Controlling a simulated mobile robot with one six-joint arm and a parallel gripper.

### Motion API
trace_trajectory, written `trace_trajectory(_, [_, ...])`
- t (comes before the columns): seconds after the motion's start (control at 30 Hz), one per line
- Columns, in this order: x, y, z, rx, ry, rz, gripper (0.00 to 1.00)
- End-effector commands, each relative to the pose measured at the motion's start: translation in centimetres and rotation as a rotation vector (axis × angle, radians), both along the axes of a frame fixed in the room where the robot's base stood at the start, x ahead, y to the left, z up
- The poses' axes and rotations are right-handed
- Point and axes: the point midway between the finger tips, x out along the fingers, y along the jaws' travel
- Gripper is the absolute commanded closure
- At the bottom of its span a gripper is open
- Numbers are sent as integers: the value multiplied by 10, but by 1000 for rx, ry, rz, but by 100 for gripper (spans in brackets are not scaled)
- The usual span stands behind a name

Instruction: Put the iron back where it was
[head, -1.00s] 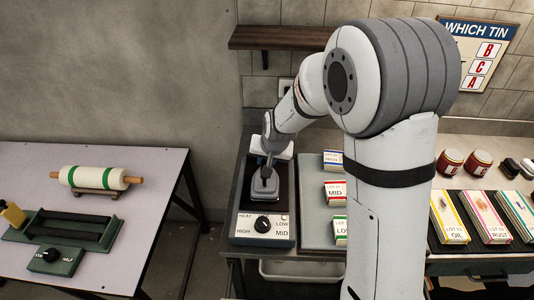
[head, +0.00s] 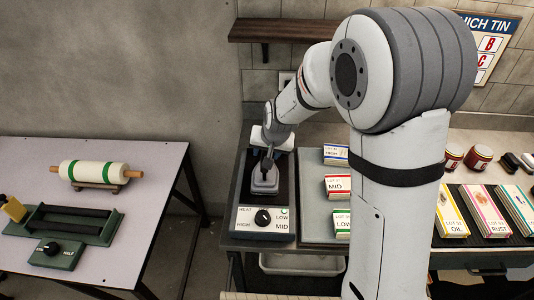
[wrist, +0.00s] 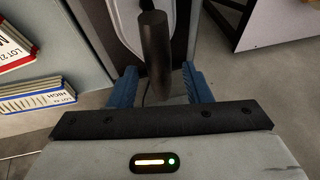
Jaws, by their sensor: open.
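The iron (head: 264,184) has a grey body and a dark upright handle. It sits on the dark plate of the heat station (head: 262,219), which has a black dial marked LOW, MID and HIGH. In the wrist view the iron's dark cylindrical handle (wrist: 157,55) lies between the blue fingertips of my gripper (wrist: 160,87), with visible gaps on both sides. The pale iron body (wrist: 120,22) shows partly behind it. My gripper is open and also shows above the iron in the head view (head: 268,152).
LOW, MID and HIGH lot boxes (head: 338,187) stand on a grey tray right of the station. A wooden shelf (head: 280,31) is above. The left table (head: 155,225) holds a roller (head: 95,172) and a green device (head: 65,228). A gap separates the tables.

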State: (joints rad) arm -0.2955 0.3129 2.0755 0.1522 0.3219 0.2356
Motion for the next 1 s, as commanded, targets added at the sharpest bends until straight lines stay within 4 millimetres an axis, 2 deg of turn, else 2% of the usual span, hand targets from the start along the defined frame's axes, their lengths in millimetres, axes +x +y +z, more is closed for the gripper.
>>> trace_trajectory(0.5, [-36, -16, 83, 0, -3, -1, 56])
trace_trajectory(0.67, [-41, -18, 95, 0, -1, -1, 56])
trace_trajectory(0.87, [-46, -23, 100, -4, 1, -1, 56])
trace_trajectory(0.93, [-56, -32, 105, -13, 1, 0, 56])
trace_trajectory(1.0, [-74, -50, 110, -30, 7, 2, 56])
